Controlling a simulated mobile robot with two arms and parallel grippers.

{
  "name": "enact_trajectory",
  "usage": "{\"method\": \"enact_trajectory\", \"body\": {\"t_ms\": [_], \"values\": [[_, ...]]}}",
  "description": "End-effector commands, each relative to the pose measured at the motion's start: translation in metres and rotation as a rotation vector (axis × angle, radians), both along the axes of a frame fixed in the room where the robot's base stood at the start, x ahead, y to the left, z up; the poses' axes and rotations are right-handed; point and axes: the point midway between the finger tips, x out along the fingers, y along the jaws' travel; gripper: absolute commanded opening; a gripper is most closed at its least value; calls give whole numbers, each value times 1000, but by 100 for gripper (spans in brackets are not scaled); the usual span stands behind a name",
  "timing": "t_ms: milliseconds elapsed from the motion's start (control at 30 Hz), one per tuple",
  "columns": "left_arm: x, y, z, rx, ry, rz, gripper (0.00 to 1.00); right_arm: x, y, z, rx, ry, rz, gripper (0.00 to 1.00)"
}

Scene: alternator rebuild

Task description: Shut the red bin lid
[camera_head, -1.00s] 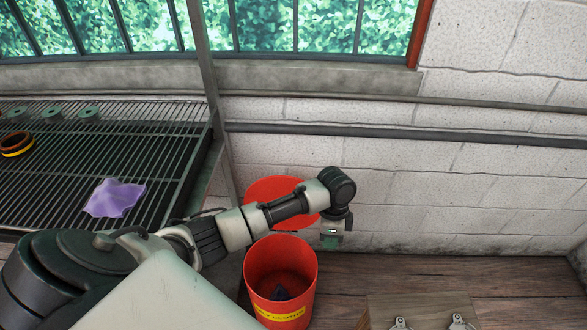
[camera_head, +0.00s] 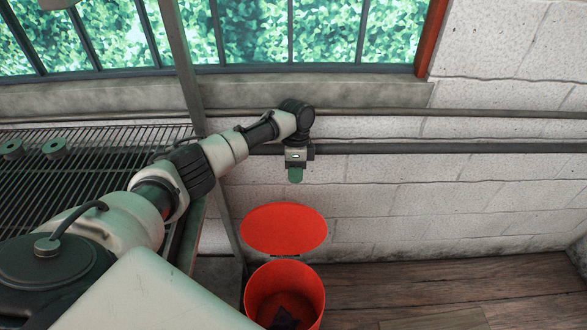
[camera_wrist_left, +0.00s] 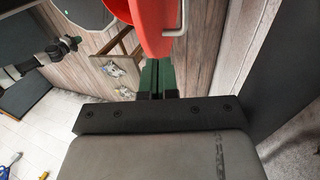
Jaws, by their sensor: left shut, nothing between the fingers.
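The red bin (camera_head: 284,290) stands on the floor by the wall, with something dark inside it. Its round red lid (camera_head: 284,229) is up, standing open behind the bin's mouth. My left gripper (camera_head: 295,175) is shut and empty, pointing down in front of the wall, higher in the picture than the lid and apart from it there. In the left wrist view the green fingertips (camera_wrist_left: 157,70) are together, and a red curved piece (camera_wrist_left: 155,22) with a pale bar shows just beyond them. I cannot tell whether they touch.
A black slatted bench (camera_head: 70,165) with green rings (camera_head: 54,148) is at the left. A metal post stands left of the bin, and rails run along the block wall (camera_head: 400,190).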

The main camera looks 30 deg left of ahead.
Motion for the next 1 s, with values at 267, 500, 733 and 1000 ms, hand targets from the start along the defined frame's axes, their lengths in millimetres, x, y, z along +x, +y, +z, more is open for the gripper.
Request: {"method": "enact_trajectory", "body": {"t_ms": [267, 500, 733, 1000], "values": [[-14, -8, -46, 0, 2, 1, 0, -8, -11, 2, -14, 13, 0, 0], [-18, -10, -62, 0, 0, 0, 0, -2, 3, 2, 4, 3, -5, 0], [-18, -10, -62, 1, -1, 0, 0, 0, 8, 2, 10, 0, -3, 0], [-20, -11, -60, 9, -12, 0, 0, 0, 3, 10, 4, 0, -2, 0]]}}
